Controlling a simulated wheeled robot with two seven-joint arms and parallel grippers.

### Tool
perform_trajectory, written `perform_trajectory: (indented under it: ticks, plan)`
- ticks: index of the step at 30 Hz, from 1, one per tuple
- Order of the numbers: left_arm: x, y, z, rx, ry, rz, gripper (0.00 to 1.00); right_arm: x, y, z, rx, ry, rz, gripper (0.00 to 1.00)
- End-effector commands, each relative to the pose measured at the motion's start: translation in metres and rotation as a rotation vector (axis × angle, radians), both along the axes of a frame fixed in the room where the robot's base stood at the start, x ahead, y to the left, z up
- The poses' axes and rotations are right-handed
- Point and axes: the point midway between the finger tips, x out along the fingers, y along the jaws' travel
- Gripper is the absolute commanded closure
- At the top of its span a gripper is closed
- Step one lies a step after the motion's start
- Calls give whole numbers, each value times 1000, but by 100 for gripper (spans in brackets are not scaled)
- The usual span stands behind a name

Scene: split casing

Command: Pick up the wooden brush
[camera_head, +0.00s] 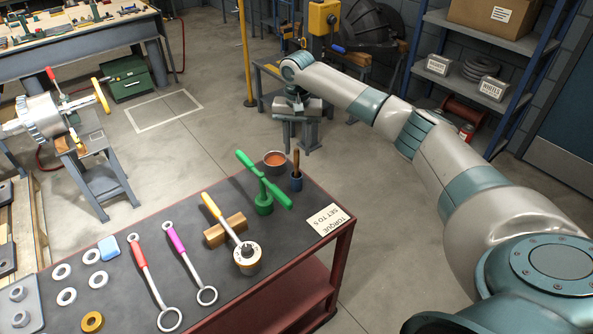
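A brush with a brown wooden handle (296,160) stands upright in a small dark blue cup (296,182) near the far corner of the dark-topped workbench. Its lower part is hidden inside the cup. My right arm comes in from the right, and my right gripper (298,138) hangs with its fingers downward, just above the brush in the picture. The fingers look spread apart with nothing between them. How far it is from the brush is hard to tell. My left gripper is out of view.
A terracotta bowl (274,160) and a green T-handled tool (264,192) stand close left of the cup. A torque wrench (228,220) rests on a wooden block nearby. A label card (331,219) lies at the bench's right edge. Spanners and rings lie farther left.

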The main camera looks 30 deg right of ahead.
Motion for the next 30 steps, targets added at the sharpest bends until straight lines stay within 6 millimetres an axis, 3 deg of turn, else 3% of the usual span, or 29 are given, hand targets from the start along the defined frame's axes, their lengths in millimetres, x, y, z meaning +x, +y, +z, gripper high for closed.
perform_trajectory:
  ticks: [8, 13, 19, 30]
  plan:
    - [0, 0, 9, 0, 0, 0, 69, -1, 2, -9, 1, 2, -1, 64]
    - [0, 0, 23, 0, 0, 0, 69, -3, 5, -28, 0, 4, 0, 64]
    - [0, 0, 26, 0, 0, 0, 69, -2, 5, -49, 0, 0, 0, 64]
    - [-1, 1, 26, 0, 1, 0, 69, -1, 4, -52, 0, 0, 0, 64]
